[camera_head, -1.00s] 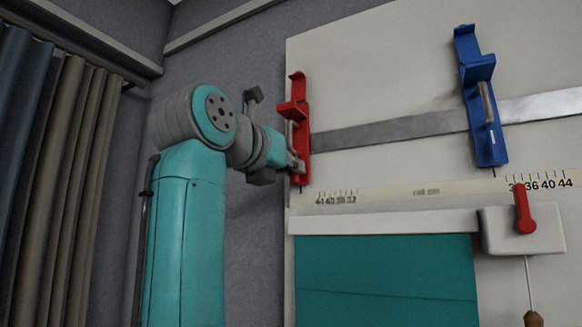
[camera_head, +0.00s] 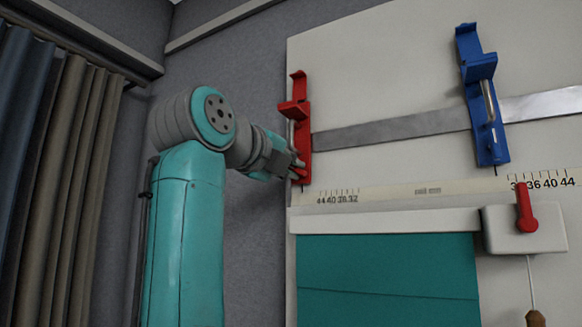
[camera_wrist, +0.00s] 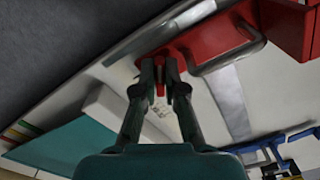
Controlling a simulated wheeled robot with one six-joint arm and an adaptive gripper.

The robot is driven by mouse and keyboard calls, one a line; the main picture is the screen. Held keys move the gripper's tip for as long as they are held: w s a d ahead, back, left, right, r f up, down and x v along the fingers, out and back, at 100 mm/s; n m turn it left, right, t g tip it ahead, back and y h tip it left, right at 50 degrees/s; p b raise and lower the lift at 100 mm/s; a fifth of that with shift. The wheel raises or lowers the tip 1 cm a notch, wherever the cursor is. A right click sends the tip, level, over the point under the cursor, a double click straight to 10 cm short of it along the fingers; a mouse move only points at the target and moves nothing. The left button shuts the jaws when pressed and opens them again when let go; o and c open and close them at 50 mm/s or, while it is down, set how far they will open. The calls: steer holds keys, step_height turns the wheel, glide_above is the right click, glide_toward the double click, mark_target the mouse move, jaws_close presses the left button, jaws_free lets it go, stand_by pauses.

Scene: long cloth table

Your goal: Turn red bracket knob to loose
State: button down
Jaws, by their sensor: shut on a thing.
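The red bracket (camera_head: 303,133) stands upright at the left end of the metal rail on the pale board. In the wrist view the red bracket (camera_wrist: 212,38) lies across the top, with a grey metal handle in front of it. My gripper (camera_head: 297,168) is at the bracket's lower end. In the wrist view my gripper (camera_wrist: 160,75) has its two fingers closed around the small red knob (camera_wrist: 160,88). Only a narrow red strip of the knob shows between the fingers. Any mark of its setting is hidden.
A blue bracket (camera_head: 484,100) sits further right on the rail (camera_head: 390,131). Below are a number scale, a teal panel (camera_head: 390,275) and a white box (camera_head: 500,238) with a red lever (camera_head: 525,208). Brown curtains (camera_head: 60,180) hang at the left.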

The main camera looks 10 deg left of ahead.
steer(key=n, duration=0.5)
steer(key=shift+f+n, duration=0.15)
steer(key=shift+n, duration=0.25)
stand_by(0.3)
steer(key=c, duration=1.2)
jaws_free()
steer(key=shift+c, duration=0.2)
steer(key=v, duration=0.8)
steer(key=shift+a, duration=0.1)
